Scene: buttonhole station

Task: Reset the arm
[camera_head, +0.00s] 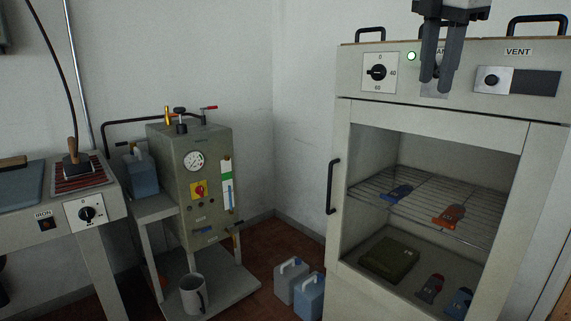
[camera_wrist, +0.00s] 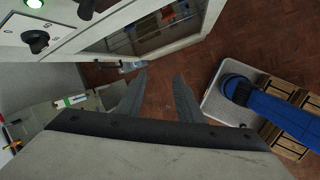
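My gripper (camera_head: 436,72) hangs at the top right of the head view, fingers pointing down, in front of the control panel of a grey cabinet (camera_head: 348,120). Its two fingers are apart with nothing between them. In the wrist view my gripper (camera_wrist: 158,88) also shows two separated fingers above the brown floor (camera_wrist: 165,80). The fingers hide part of the panel and a label beside the green lamp (camera_head: 411,56). Whether they touch the panel cannot be told from the head view.
The cabinet has a glass-fronted door with a dark handle (camera_head: 332,187) and racks holding small blue and orange items. A boiler-like unit (camera_head: 190,215) with a gauge stands left. Two jugs (camera_head: 291,279) (camera_head: 311,298) stand on the floor. An ironing table (camera_head: 30,231) is at far left.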

